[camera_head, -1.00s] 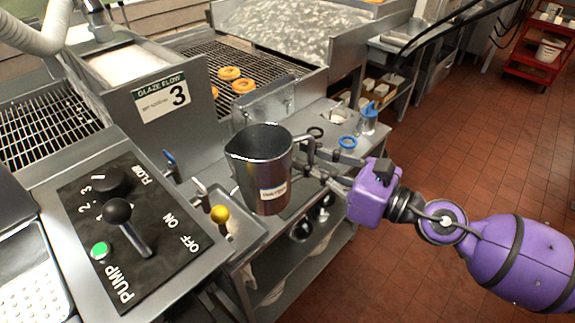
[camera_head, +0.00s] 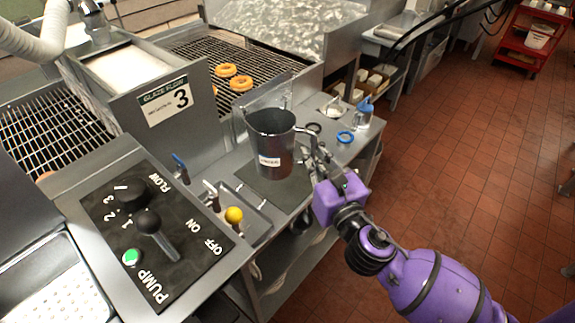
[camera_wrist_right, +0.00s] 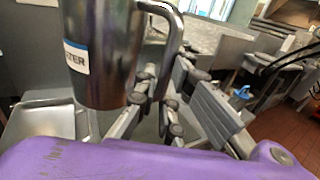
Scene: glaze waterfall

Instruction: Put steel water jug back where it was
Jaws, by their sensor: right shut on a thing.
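The steel water jug (camera_head: 270,143) is a dark metal pitcher with a white label, above a dark mat (camera_head: 283,192) on the steel counter. It looks upright; I cannot tell whether its base touches the mat. My right gripper (camera_head: 318,160) is at the jug's right side, shut on its handle. In the right wrist view the jug (camera_wrist_right: 103,50) fills the upper left, and the fingers of the gripper (camera_wrist_right: 160,100) close around the lower part of the handle. My left gripper is not in view.
A pump control panel (camera_head: 150,235) with knobs stands front left. A blue ring (camera_head: 345,137) and a blue-lidded container (camera_head: 364,113) sit right of the jug. Donuts (camera_head: 241,84) lie on the rack behind.

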